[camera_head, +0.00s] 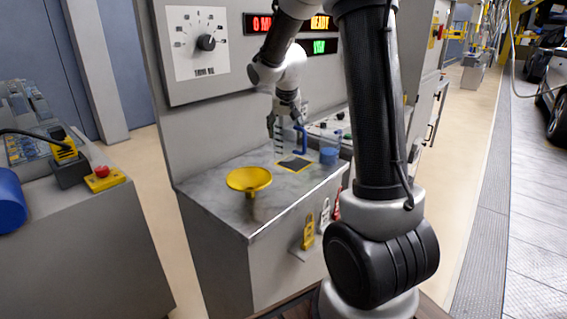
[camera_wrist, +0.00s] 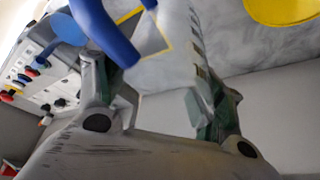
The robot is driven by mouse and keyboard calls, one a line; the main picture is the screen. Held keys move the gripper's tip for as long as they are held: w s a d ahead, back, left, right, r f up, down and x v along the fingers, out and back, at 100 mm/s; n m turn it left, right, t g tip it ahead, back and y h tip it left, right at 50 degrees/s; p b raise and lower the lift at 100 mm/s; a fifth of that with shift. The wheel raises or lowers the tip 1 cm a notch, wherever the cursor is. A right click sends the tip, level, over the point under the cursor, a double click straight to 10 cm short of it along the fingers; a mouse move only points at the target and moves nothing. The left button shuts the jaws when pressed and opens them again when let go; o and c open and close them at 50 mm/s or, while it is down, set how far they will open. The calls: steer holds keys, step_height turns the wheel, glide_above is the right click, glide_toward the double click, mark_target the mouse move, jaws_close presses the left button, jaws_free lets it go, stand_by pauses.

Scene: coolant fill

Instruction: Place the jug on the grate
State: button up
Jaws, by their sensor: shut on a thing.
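My gripper (camera_head: 287,120) is shut on the jug and points down over the worktop. The jug (camera_head: 281,138) looks clear, with dark scale marks and a blue handle (camera_head: 301,138). In the wrist view the blue handle (camera_wrist: 107,35) and the marked clear wall (camera_wrist: 196,40) show between and beyond my gripper's fingers (camera_wrist: 158,100). The grate (camera_head: 296,163) is a dark patch with a yellow border on the worktop, just below and right of the jug. I cannot tell whether the jug's bottom touches the surface.
A yellow funnel (camera_head: 249,180) stands on the worktop (camera_head: 212,192), left of the jug. A panel with a dial (camera_head: 206,43) and lit displays rises behind.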

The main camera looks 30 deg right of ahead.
mark_target(285, 150)
step_height(285, 150, down, 8)
steer(key=shift+r, duration=0.15)
stand_by(0.3)
steer(key=shift+f, duration=0.2)
steer(key=o, duration=1.1)
steer(key=shift+c, duration=0.2)
steer(key=shift+r, duration=0.15)
